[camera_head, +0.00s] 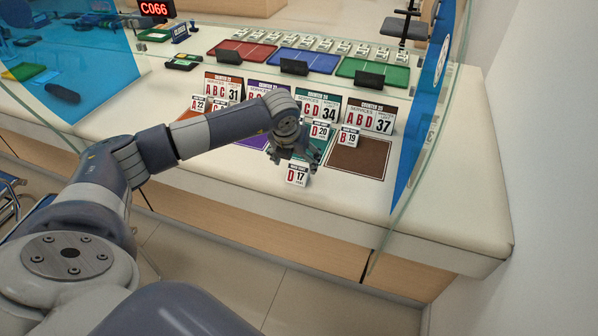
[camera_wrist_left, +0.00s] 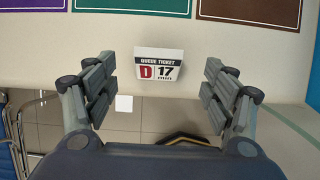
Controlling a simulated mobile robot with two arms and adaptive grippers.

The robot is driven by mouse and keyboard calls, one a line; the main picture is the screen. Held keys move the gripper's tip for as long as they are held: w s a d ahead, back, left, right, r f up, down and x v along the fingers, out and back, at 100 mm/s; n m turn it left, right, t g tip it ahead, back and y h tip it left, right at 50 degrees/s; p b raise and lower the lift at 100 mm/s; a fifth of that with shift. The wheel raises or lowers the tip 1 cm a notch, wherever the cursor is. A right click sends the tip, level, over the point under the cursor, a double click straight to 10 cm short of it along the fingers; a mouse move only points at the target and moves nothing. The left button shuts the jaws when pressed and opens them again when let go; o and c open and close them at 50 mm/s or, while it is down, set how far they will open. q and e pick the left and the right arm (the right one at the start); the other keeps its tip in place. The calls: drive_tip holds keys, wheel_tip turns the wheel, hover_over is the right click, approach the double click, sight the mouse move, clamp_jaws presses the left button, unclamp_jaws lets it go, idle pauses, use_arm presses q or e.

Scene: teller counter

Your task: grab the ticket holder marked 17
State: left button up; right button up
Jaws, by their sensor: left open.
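The ticket holder marked 17 (camera_head: 297,175) is a small white block with a red D and a dark "queue ticket" band. It stands near the front edge of the counter, in front of the teal and brown mats. My left gripper (camera_head: 289,158) is just above and behind it in the head view. In the left wrist view the holder (camera_wrist_left: 159,67) shows between and slightly beyond the two open fingers of the gripper (camera_wrist_left: 158,88), with a gap on both sides. The gripper is empty. My right gripper is not seen.
Holder B 19 (camera_head: 348,136) stands on the brown mat (camera_head: 358,158), and D 20 (camera_head: 320,130) stands behind my gripper. Counter signs, such as ABD 37 (camera_head: 371,117), stand behind. A curved glass panel (camera_head: 428,130) rises at the right. The white counter front (camera_head: 340,190) is clear.

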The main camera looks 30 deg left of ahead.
sight(298, 169)
use_arm(q)
drive_tip(key=shift+x, duration=0.8)
drive_tip(key=p+x, duration=0.1)
drive_tip(key=x, duration=0.3)
drive_tip(key=shift+s, duration=0.2)
drive_tip(key=shift+w+a+f+p, duration=0.1)
drive_tip(key=shift+w+f+p, duration=0.2)
drive_tip(key=shift+f, duration=0.35)
drive_tip(key=shift+c, duration=0.3)
drive_tip(key=c, duration=1.1)
